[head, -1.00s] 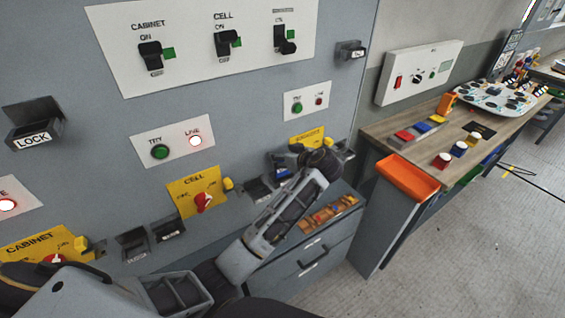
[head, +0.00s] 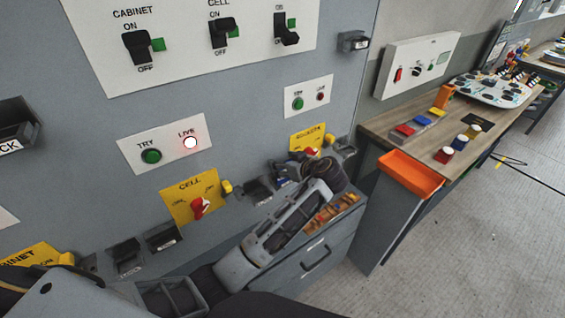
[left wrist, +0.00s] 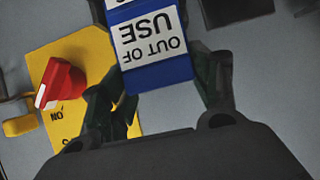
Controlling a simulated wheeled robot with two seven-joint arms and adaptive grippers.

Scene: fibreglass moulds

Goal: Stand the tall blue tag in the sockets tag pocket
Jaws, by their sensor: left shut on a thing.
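The tall blue tag (left wrist: 157,74) has white labels, one reading OUT OF USE upside down in the left wrist view. My left gripper (left wrist: 155,82) is shut on it, one dark finger on each side. The tag's far end runs out of the top of that view. In the head view my left gripper (head: 290,169) is close to the cabinet face, just below the yellow sockets plate (head: 306,138). The tag is not clearly visible there. A dark pocket (head: 345,151) sits to the right of the plate, partly behind my gripper. My right gripper is not in view.
Dark pockets (head: 258,191) stick out beside the yellow cell plate (head: 190,200). In the left wrist view a red switch (left wrist: 60,84) is beside the tag. A workbench with an orange bin (head: 410,174) is at right.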

